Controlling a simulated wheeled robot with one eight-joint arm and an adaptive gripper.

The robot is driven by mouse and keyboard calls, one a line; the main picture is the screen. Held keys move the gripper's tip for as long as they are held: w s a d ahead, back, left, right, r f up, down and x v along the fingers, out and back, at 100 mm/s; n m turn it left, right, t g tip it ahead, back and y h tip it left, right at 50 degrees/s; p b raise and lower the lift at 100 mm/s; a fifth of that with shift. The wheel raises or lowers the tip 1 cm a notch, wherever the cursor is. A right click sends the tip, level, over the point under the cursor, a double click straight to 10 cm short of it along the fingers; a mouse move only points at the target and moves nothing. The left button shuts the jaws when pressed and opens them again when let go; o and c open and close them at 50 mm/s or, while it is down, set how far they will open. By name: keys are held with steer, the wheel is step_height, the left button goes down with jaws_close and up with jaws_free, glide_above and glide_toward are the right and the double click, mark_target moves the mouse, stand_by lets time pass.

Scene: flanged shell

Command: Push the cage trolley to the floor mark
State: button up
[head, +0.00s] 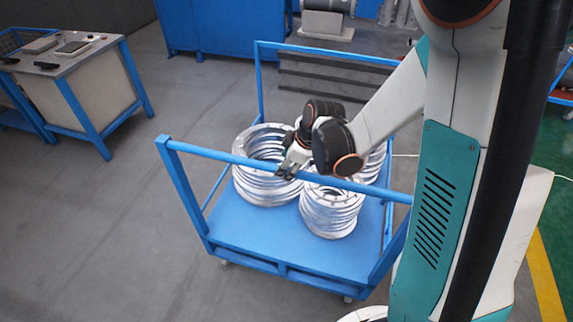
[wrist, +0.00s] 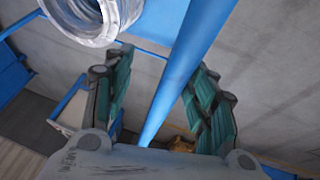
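The cage trolley (head: 255,235) is a blue flat deck with upright blue end frames, standing on grey floor. It carries several stacks of silvery flanged rings (head: 262,190). My gripper (head: 288,170) is at the near top rail (head: 225,155) of the trolley, reaching over from the deck side. In the wrist view the blue rail (wrist: 185,70) runs between the two teal-padded fingers (wrist: 160,80). The fingers are apart, with a visible gap on the left side of the rail; contact on the right side is unclear. No separate floor mark is clearly identifiable.
A blue-framed bench (head: 75,60) stands at the left. Blue cabinets (head: 225,25) stand at the back. Grey floor (head: 100,230) is clear left of the trolley. A yellow stripe (head: 545,275) borders green floor at the right.

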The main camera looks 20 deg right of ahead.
steer(key=shift+d+r, duration=0.1)
stand_by(0.4)
steer(key=v, duration=1.2)
steer(key=shift+s, duration=0.1)
